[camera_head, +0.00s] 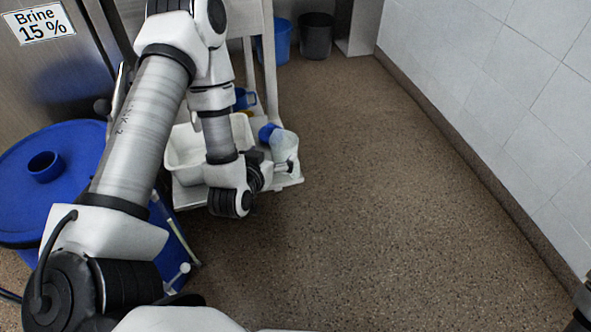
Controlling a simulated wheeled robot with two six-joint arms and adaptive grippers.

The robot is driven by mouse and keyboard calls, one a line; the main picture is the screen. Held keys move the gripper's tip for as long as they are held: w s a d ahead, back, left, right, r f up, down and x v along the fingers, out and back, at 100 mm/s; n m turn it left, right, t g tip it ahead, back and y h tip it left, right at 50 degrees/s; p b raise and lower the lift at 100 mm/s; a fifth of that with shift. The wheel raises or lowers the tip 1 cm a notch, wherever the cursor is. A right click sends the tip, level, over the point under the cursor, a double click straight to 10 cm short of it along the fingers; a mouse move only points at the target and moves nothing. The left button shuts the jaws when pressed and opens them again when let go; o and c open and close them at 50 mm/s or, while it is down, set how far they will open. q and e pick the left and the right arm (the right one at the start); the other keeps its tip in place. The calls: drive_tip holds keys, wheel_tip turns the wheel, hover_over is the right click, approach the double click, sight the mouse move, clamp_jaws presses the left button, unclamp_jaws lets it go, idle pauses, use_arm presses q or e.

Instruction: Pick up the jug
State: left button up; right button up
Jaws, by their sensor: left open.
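A pale, translucent jug (285,144) stands upright near the front right corner of the low shelf of a white cart (291,184). My left arm reaches down from the left, and my left gripper (283,168) is at the lower part of this jug. The gripper is open, with its small dark fingers beside or partly around the jug; I cannot tell whether they touch it. A blue jug-like vessel with a handle (243,98) stands farther back on the shelf, partly hidden by my arm.
A white tub (185,152) sits on the shelf behind my arm, near a small blue item (267,132). A blue drum (75,150) is at left. Blue (282,42) and dark grey (316,36) buckets stand behind. The floor at right is clear up to the tiled wall.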

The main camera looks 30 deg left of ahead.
sight(288, 138)
use_arm(q)
drive_tip(key=b+x, duration=0.2)
drive_tip(key=x, duration=0.8)
drive_tip(key=shift+w+f, duration=0.1)
drive_tip(key=shift+w, duration=0.3)
drive_tip(key=c, duration=1.1)
